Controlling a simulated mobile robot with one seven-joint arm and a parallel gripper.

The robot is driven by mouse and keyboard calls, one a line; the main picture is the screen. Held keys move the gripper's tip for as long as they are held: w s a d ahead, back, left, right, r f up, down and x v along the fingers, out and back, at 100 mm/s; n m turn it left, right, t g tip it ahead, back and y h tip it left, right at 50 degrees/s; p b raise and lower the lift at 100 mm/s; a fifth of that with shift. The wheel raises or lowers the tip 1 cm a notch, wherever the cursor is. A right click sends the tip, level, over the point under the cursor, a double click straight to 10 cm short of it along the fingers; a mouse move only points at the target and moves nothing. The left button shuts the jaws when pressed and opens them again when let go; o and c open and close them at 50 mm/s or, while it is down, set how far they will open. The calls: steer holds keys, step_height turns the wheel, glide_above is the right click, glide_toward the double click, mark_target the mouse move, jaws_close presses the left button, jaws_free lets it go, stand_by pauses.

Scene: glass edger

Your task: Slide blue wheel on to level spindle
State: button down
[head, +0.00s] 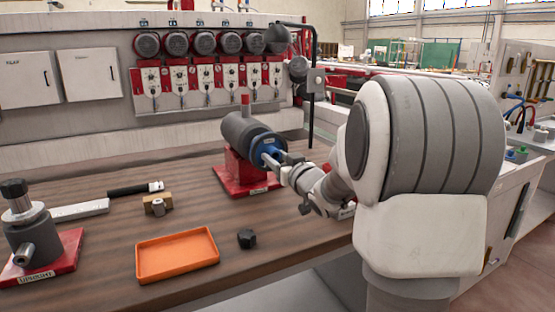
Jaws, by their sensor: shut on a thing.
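The level spindle unit is a grey horizontal cylinder (243,128) on a red base (236,178) at the middle of the bench, with a red post on top. The blue wheel (265,149) is at the cylinder's near right end, facing my gripper. My gripper (278,161) is shut on the wheel, with the arm reaching in from the right. The spindle shaft is hidden behind the wheel and fingers. I cannot tell whether the wheel is around the shaft or just in front of it.
An orange tray (177,277), a dark knob (247,238), a small brass block (158,204) and a black-handled tool (135,189) lie on the bench. An upright spindle unit (22,228) stands at left. A black bent post (312,95) rises behind my gripper.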

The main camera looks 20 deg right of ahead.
steer(key=shift+w+a+r, duration=0.1)
steer(key=shift+w, duration=2.5)
steer(key=shift+c, duration=1.5)
jaws_free()
steer(key=s+p, duration=0.2)
steer(key=s, duration=1.5)
steer(key=shift+s+d, duration=0.2)
steer(key=shift+d, duration=0.1)
